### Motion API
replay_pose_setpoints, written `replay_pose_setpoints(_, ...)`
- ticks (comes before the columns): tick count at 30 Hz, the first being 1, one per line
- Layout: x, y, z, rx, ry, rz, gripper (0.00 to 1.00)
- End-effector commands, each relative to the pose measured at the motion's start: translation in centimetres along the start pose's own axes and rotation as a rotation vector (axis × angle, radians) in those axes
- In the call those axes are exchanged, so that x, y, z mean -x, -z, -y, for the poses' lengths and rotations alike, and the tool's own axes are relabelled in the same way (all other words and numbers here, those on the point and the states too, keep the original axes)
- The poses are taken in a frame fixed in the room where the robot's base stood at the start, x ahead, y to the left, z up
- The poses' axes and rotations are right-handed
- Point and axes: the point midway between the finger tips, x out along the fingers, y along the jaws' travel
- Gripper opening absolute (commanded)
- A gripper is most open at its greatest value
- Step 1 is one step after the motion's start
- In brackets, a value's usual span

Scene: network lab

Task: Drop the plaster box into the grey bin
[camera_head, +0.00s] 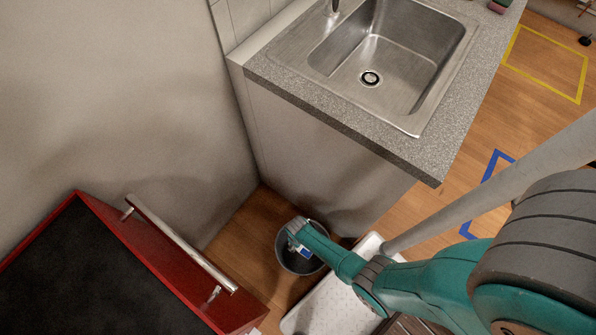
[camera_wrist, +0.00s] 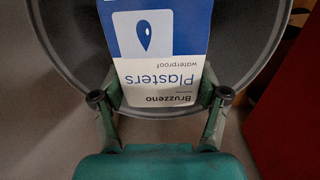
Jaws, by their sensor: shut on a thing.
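The plaster box (camera_wrist: 158,55) is white and blue with the words "Bruzzeno Plasters waterproof". In the wrist view it sits between the two fingers of my gripper (camera_wrist: 160,98), which is shut on it. The grey bin (camera_wrist: 262,25) is round and lies behind and around the box in that view. In the head view the grey bin (camera_head: 284,262) stands on the floor by the sink cabinet. My gripper (camera_head: 297,240) is over its opening there, with a small part of the box (camera_head: 304,252) showing. The exact height of the box against the rim cannot be told.
A sink counter (camera_head: 437,150) stands behind the bin. A red cart (camera_head: 170,262) with a metal handle (camera_head: 180,243) is to the left. A white perforated panel (camera_head: 325,305) lies right of the bin. Blue tape (camera_head: 487,182) and yellow tape (camera_head: 545,87) mark the floor.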

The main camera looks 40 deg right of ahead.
Motion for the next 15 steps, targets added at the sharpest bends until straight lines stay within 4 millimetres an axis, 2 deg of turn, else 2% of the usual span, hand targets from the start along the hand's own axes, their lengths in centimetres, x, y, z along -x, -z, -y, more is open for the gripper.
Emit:
replay_pose_setpoints(11,-0.32,0.04,-0.01,0.000,0.000,-0.001,0.46)
replay_pose_setpoints(12,-0.32,0.03,-0.01,0.000,0.000,-0.001,0.76)
replay_pose_setpoints(15,-0.32,0.03,-0.01,0.000,0.000,-0.001,1.00)
